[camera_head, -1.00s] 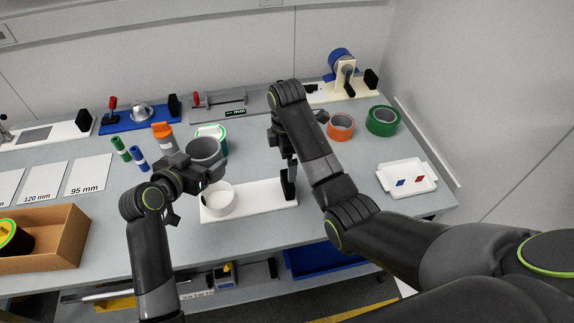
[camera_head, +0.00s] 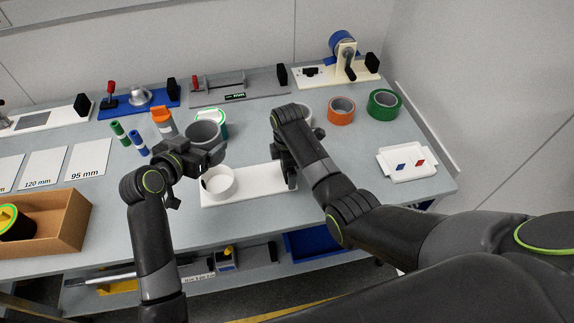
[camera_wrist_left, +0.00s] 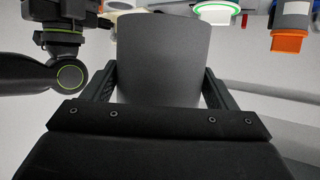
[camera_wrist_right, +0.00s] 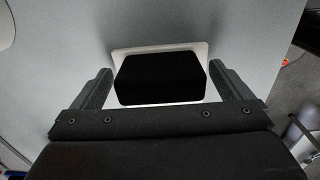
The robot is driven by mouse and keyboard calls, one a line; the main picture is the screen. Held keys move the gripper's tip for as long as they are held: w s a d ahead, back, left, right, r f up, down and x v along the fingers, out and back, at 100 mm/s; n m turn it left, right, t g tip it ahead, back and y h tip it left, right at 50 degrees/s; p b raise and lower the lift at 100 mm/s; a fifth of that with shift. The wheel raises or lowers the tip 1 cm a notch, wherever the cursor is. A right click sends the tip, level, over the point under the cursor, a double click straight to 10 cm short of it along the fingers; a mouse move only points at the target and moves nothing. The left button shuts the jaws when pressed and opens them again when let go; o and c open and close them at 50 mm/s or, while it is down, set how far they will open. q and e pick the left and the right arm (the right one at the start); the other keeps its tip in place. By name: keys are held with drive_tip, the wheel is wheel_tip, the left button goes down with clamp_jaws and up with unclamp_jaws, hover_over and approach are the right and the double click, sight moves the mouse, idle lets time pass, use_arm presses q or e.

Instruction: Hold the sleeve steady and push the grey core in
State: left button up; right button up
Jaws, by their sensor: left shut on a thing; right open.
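The grey core (camera_head: 204,134) is a wide grey cylinder behind the white sleeve. My left gripper (camera_head: 212,155) is shut on it, and the core fills the space between the fingers in the left wrist view (camera_wrist_left: 164,58). Whether it touches the table is unclear. The white sleeve (camera_head: 228,190) is a short open ring at the left end of a white base plate (camera_head: 252,184). My right gripper (camera_head: 290,178) is open at the plate's right end. In the right wrist view its fingers stand on either side of a black block (camera_wrist_right: 160,78), with gaps visible.
An orange tape roll (camera_head: 341,111) and a green roll (camera_head: 384,104) stand at the back right. A white tray (camera_head: 405,165) lies at the right. A cardboard box (camera_head: 68,228) is at the left. An orange-capped bottle (camera_head: 162,118) stands behind my left gripper.

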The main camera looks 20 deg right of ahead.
drive_tip(key=c, duration=1.3)
drive_tip(key=shift+o, duration=0.2)
